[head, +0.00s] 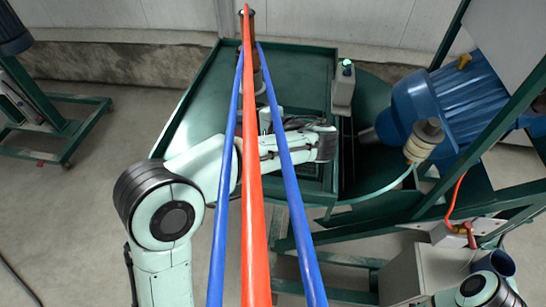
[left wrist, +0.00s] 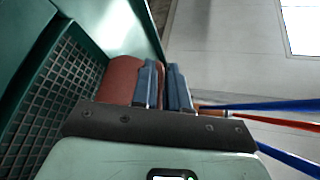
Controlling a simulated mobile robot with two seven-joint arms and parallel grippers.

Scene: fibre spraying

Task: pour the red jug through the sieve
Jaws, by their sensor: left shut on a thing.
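The red jug (left wrist: 122,75) is a dull red-brown shape just left of the fingers in the left wrist view. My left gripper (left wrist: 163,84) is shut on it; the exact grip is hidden. The sieve (left wrist: 65,80), a grey mesh inside green walls, lies left of the jug. In the left wrist view the jug appears close beside the mesh, but I cannot tell its height or whether anything flows. In the head view my left arm reaches over the green trough (head: 300,62), and hoses cover much of the gripper area. My right gripper is out of view.
Two blue hoses (head: 223,210) and a red hose (head: 254,210) cross the middle of the head view. A grey box (head: 343,88) stands at the trough's edge. Floor at left is mostly open.

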